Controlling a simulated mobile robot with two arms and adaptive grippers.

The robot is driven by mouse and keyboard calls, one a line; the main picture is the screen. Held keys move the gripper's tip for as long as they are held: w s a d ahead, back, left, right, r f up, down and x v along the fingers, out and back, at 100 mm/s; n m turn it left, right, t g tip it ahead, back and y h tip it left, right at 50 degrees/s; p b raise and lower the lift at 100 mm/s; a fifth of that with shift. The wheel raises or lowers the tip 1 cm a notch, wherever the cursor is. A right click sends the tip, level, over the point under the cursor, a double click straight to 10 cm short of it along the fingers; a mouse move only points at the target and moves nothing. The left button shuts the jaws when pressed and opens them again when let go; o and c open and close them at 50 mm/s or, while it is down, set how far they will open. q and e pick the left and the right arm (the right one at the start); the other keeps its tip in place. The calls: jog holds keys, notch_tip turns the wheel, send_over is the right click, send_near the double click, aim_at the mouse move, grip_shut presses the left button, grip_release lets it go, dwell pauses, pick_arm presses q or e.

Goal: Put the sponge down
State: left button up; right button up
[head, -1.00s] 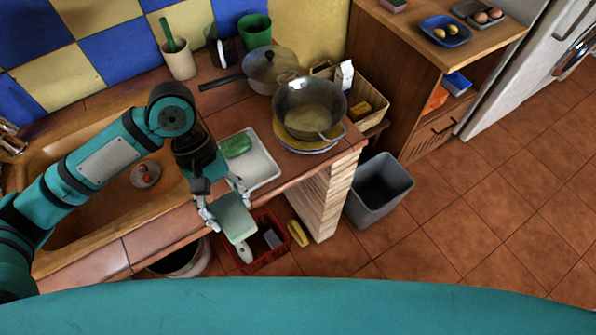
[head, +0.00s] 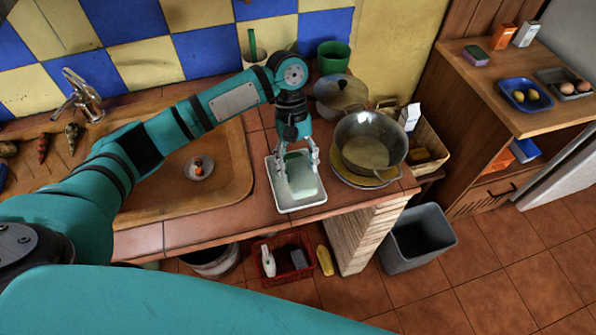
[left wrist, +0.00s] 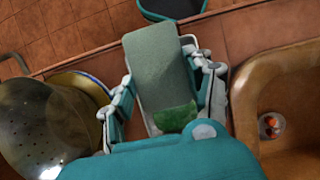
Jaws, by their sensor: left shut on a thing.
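My left gripper (head: 298,170) is shut on a pale green sponge (head: 303,184) and points down over a white tray (head: 302,207) on the tiled counter. In the left wrist view the flat sponge (left wrist: 157,66) sits between the two fingers of the gripper (left wrist: 165,92). A darker green piece (left wrist: 175,117) lies in the tray beside the sponge, mostly hidden by the gripper in the head view. I cannot tell if the sponge touches the tray. My right gripper is out of view.
A metal colander (head: 371,140) on plates stands just right of the tray. The sink (head: 225,165) is to the left. Below the counter edge are a red crate (head: 283,272) and a grey bin (head: 418,238).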

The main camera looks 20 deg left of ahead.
aim_at(297, 165)
pick_arm(q)
notch_tip(297, 165, down, 3)
jog(key=shift+f+p, duration=0.2)
jog(key=shift+p, duration=0.15)
jog(key=shift+f, duration=0.15)
jog(key=shift+f+p, duration=0.35)
jog(key=shift+f, duration=0.05)
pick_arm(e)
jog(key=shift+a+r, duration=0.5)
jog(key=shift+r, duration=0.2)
pick_arm(q)
jog(key=o, duration=1)
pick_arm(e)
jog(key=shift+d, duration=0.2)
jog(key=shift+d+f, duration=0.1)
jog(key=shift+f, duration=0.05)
